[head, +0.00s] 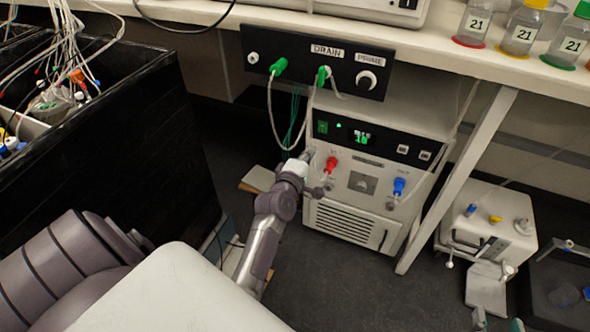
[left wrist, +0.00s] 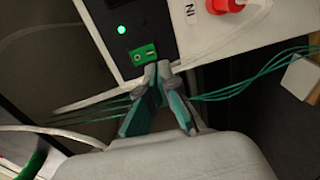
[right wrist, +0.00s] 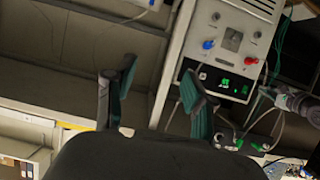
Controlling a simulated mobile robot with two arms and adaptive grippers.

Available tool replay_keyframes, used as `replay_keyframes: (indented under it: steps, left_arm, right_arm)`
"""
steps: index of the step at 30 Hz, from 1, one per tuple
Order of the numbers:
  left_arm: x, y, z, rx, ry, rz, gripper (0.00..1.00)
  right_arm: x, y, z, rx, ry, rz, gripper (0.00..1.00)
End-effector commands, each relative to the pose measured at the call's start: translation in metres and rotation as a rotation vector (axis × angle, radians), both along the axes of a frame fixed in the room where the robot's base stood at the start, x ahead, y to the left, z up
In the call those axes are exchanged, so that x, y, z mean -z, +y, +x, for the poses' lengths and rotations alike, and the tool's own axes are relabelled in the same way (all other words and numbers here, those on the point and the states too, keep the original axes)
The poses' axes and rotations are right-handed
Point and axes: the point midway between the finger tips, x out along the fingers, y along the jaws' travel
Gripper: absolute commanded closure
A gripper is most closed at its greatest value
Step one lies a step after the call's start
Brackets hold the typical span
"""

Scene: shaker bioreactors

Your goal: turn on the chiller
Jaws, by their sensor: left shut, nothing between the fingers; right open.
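The chiller (head: 375,165) is a white box under the bench with a black panel, a lit green display and a lit green lamp. Its green rocker switch (head: 322,127) is at the panel's left end. The switch also shows in the left wrist view (left wrist: 144,54), beside the lit lamp (left wrist: 122,29). My left gripper (left wrist: 160,66) is shut and empty, its fingertips at the switch's lower edge; I cannot tell whether they touch. My right gripper (right wrist: 158,74) is open and empty, away from the chiller, which shows upside down in the right wrist view (right wrist: 228,50).
A black DRAIN/PRIME panel (head: 318,62) with green connectors and hanging tubes is above the chiller. A red connector (head: 331,164) and a blue one (head: 399,186) are on its front. A slanted bench leg (head: 458,180) is to its right. A black bin (head: 105,135) stands left.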

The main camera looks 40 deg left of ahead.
Motion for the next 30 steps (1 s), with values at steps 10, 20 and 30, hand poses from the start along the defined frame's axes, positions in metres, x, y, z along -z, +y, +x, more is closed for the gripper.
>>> replay_keyframes:
  steps: [10,20,30]
  left_arm:
    - [0.007,-0.015,-0.060,0.001,0.001,0.000,1.00]
    - [0.009,-0.017,-0.071,0.001,-0.002,-0.002,1.00]
    - [0.009,-0.017,-0.070,0.001,-0.001,-0.001,1.00]
  right_arm:
    - [0.039,-0.016,-0.035,0.021,0.285,-0.066,0.46]
    - [0.046,-0.019,-0.043,0.025,0.334,-0.077,0.46]
    - [0.046,-0.019,-0.042,0.025,0.332,-0.077,0.46]
